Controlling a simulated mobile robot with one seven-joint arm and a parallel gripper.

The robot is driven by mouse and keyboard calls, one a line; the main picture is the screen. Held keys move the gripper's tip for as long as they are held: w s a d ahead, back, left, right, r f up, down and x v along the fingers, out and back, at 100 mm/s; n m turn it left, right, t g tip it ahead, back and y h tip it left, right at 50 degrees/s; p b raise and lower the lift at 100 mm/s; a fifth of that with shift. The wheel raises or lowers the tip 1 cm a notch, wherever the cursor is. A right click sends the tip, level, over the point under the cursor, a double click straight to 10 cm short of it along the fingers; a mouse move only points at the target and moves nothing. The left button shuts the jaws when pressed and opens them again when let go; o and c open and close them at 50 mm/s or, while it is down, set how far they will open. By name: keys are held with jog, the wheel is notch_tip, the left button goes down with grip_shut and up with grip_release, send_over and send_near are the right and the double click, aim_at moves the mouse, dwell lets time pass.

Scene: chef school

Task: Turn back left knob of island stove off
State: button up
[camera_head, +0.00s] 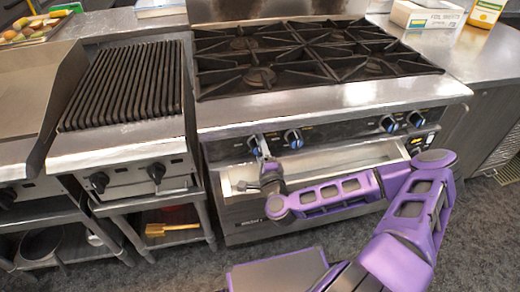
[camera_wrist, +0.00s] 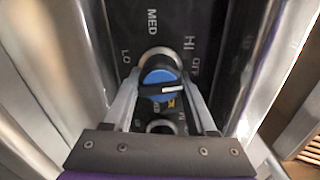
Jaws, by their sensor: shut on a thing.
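The island stove (camera_head: 330,103) has several blue-faced knobs along its front panel. The leftmost knob (camera_head: 254,147) is at my gripper (camera_head: 262,148). In the wrist view this blue knob (camera_wrist: 158,100) sits between my two fingers (camera_wrist: 160,84), which are shut on its sides. Its grip bar with a white line lies nearly crosswise in that view. The labels LO, MED, HI and OFF show around it, with OFF at the upper right. Part of the knob's rim is hidden by the fingers.
A second knob (camera_head: 293,138) is close to the right of the held one. A bright metal ledge (camera_head: 350,155) runs below the panel, under my arm. A ribbed grill (camera_head: 125,82) stands to the left. Black burner grates (camera_head: 305,55) cover the stove top.

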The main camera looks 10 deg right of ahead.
jog(key=shift+f+m, duration=0.1)
jog(key=shift+m, duration=0.8)
jog(key=o, duration=1.4)
jog(key=shift+c, duration=0.2)
jog(key=s+p, duration=0.4)
jog(key=s, duration=1.3)
jog(key=shift+s, duration=0.25)
